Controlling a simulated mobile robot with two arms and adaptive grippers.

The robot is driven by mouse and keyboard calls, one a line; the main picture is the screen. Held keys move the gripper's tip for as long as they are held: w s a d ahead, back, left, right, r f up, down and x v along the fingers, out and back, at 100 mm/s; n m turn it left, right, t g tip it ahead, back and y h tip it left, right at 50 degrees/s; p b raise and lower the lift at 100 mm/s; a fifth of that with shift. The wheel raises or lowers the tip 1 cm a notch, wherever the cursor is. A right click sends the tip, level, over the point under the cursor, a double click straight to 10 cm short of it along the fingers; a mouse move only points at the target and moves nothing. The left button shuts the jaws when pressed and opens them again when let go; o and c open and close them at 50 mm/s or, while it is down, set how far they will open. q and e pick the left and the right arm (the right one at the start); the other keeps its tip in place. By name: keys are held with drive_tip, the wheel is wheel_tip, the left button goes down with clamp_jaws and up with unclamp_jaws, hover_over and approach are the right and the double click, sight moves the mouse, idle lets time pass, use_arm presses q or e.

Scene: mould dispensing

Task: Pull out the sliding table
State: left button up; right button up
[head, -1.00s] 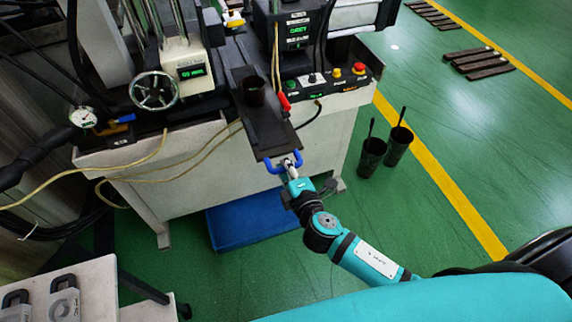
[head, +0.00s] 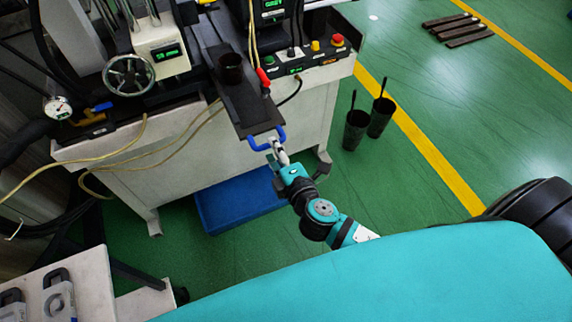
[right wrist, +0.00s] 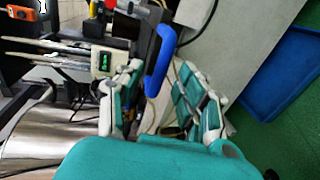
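The sliding table (head: 246,108) is a long dark plate that juts out from the machine's front. A blue handle (head: 256,145) is fixed at its near end. My right gripper (head: 276,149) is at this handle in the head view. In the right wrist view its two fingers (right wrist: 160,75) stand apart, with the blue handle (right wrist: 161,58) showing in the gap between them. Whether a finger touches the handle I cannot tell. A dark cup (head: 230,68) stands on the plate. My left gripper is out of view.
A control box (head: 312,60) with buttons sits right of the plate. A handwheel (head: 128,75) is at the left. A blue platform (head: 228,207) lies on the floor below. Two dark containers, one a cup (head: 355,131), stand on the floor to the right. Green floor there is mostly clear.

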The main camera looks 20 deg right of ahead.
drive_tip(key=v, duration=0.8)
drive_tip(key=shift+s, duration=0.1)
drive_tip(key=s+d+f+m+g, duration=0.2)
drive_tip(key=s+f+g, duration=0.1)
drive_tip(key=f, duration=0.8)
drive_tip(key=s+d+f+m+g+h+b, duration=0.1)
drive_tip(key=s+d+f+m+g, duration=0.15)
drive_tip(key=f, duration=0.85)
drive_tip(key=s+d+f+m+g, duration=0.1)
drive_tip(key=s+f+m+g, duration=0.15)
drive_tip(key=f, duration=0.85)
drive_tip(key=s+d+f+m+g, duration=0.1)
drive_tip(key=s+f+m+g, duration=0.2)
drive_tip(key=s+f, duration=0.5)
drive_tip(key=s+d+f+m+g, duration=0.1)
drive_tip(key=s+f+m+g, duration=0.2)
drive_tip(key=s, duration=1.2)
wheel_tip(320, 180, down, 6)
drive_tip(key=m, duration=0.3)
drive_tip(key=shift+r+g+b, duration=0.2)
drive_tip(key=shift+g+b, duration=0.1)
drive_tip(key=shift+b, duration=0.1)
